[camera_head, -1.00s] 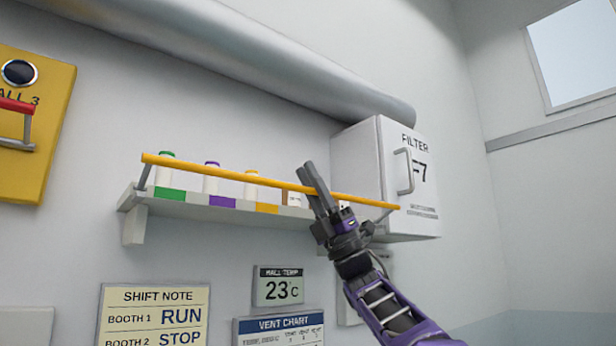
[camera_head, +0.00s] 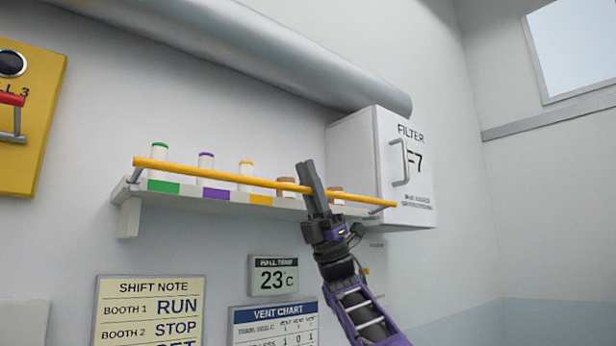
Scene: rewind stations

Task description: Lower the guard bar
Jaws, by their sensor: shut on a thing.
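The guard bar (camera_head: 225,176) is a thin yellow-orange rod in front of a white wall shelf (camera_head: 188,198). It slopes down slightly to the right, on a grey arm at each end. Its right end reaches across the front of the filter box. My gripper (camera_head: 311,178) comes up from below right and is shut on the bar, right of its middle. The fingers hide a short stretch of the bar.
Several capped bottles stand on the shelf, one with a green cap (camera_head: 158,164). A white filter box (camera_head: 390,170) with a handle is at the right. A large grey pipe (camera_head: 270,52) runs above. A temperature display (camera_head: 273,275) hangs below the shelf.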

